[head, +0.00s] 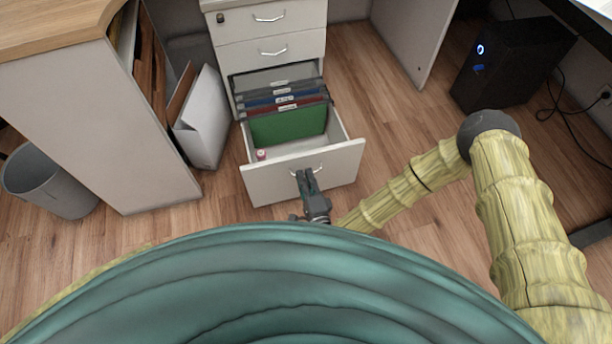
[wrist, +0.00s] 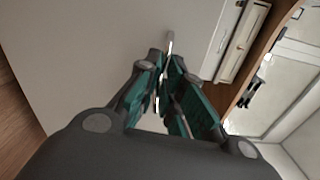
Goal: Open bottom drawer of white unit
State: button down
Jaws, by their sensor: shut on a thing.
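The white drawer unit (head: 268,53) stands in the upper middle of the head view. Its bottom drawer (head: 270,185) is pulled well out and holds several hanging files (head: 288,127) and a small reddish item (head: 261,155). My gripper (head: 306,178) is at the drawer's front, shut on its handle. In the wrist view my gripper (wrist: 172,75) has its teal-padded fingers around the bright metal handle (wrist: 170,45), in front of the pale drawer front (wrist: 90,50). The fingers hide part of the handle.
A wood-topped cabinet (head: 95,125) and a white file box (head: 203,120) stand left of the drawer. A grey bin (head: 48,180) is at far left. A black computer (head: 510,65) with cables stands at right. Wooden floor shows right of the drawer.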

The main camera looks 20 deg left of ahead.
jog(key=shift+s+a, duration=0.1)
jog(key=shift+s, duration=0.05)
jog(key=c, duration=1.6)
grip_release()
jog(key=shift+o, duration=0.2)
